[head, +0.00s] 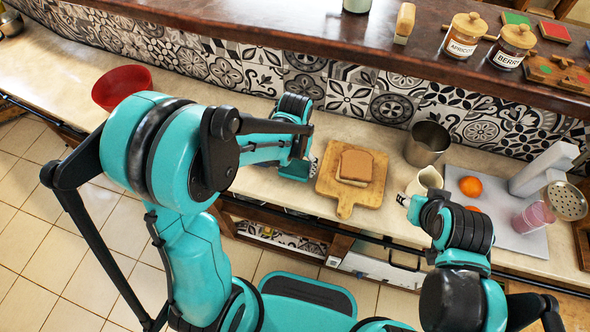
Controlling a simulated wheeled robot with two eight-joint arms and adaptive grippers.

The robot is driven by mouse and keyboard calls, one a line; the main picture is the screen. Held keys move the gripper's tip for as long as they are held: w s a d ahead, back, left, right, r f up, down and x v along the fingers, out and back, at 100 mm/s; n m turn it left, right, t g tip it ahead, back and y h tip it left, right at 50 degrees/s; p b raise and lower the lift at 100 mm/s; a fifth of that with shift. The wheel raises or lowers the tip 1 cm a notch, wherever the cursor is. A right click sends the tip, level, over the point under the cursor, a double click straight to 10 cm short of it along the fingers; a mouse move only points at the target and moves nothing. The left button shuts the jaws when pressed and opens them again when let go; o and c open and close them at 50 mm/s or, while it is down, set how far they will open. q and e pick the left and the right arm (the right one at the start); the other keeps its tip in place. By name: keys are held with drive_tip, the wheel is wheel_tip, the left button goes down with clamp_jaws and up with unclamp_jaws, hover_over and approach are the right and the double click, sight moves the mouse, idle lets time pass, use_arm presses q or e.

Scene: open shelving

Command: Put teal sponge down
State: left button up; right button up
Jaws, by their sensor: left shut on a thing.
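My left gripper (312,166) is low over the counter, just left of the wooden cutting board. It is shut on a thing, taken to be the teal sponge. I cannot clearly tell the sponge apart from the teal parts of my arm, which hide much of that spot. My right gripper (404,200) is near the counter's front edge, beside a cream mug (430,178). Its fingers are too small to tell whether they are open.
The cutting board (345,204) holds bread (355,166). A metal canister (427,145) stands behind the mug. A grey mat (515,240) with oranges (470,186) lies right. A red bowl (121,86) stands left. Jars (464,38) stand on the raised ledge. Bare counter (262,182) shows left of the board.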

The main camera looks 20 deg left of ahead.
use_arm(q)
drive_tip(key=shift+f, duration=0.7)
drive_tip(key=shift+f, duration=0.15)
drive_tip(key=o, duration=1.1)
